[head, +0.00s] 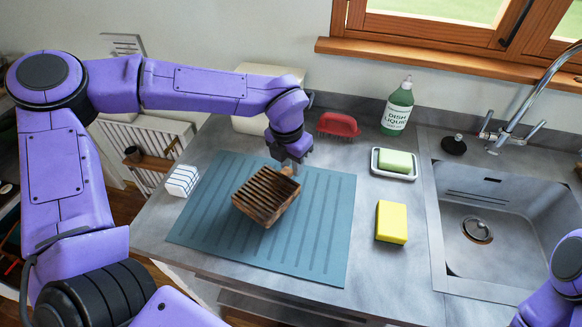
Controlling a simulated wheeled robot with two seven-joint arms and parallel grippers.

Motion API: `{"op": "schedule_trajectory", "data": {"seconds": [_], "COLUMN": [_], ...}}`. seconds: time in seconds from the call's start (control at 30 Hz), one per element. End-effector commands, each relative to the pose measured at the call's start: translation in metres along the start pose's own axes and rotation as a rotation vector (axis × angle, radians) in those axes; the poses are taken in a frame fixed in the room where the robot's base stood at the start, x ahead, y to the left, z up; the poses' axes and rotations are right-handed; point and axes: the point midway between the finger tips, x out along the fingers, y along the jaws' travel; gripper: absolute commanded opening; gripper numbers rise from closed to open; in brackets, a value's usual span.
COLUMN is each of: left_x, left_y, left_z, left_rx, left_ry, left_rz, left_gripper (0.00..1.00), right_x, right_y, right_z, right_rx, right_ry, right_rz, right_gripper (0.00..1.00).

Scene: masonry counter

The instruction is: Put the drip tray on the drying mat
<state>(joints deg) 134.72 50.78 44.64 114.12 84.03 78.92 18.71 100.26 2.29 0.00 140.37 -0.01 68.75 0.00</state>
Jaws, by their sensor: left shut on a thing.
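A brown wooden slatted tray (265,197), which looks like the drip tray, is over the middle of the blue-grey ribbed drying mat (310,245). My left gripper (289,169) reaches down from above and is shut on the tray's far right edge. I cannot tell whether the tray touches the mat or hangs just above it. The mat lies flat on the grey counter, its middle partly hidden by the tray. Only a bit of my right arm shows at the lower right; its gripper is out of view.
A white striped block (183,181) stands by the mat's left edge. Behind are a red brush (338,125) and a green dish liquid bottle (397,108). Right of the mat are a soap dish (394,174) with green soap, a yellow sponge (391,222) and the sink (500,225).

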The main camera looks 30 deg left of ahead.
Motion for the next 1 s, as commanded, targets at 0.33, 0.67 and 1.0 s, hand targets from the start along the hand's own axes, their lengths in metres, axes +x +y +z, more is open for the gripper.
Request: {"op": "schedule_trajectory", "data": {"seconds": [0.33,0.67,1.0], "left_x": [0.034,0.037,0.029], "left_y": [0.003,0.003,0.003], "left_z": [-0.004,-0.004,-0.003], "left_rx": [0.0,0.0,-0.001], "left_ry": [0.001,0.001,-0.001], "left_rz": [0.001,0.001,0.001], "left_gripper": [0.0,0.54,0.54], "right_x": [-0.011,-0.01,-0.011], "right_y": [0.001,0.001,0.001], "right_z": [-0.005,-0.004,-0.004], "right_rx": [0.0,0.0,0.0], "right_ry": [0.0,0.0,0.0], "right_rz": [0.0,0.0,0.0], "right_gripper": [0.43,0.43,0.43]}}
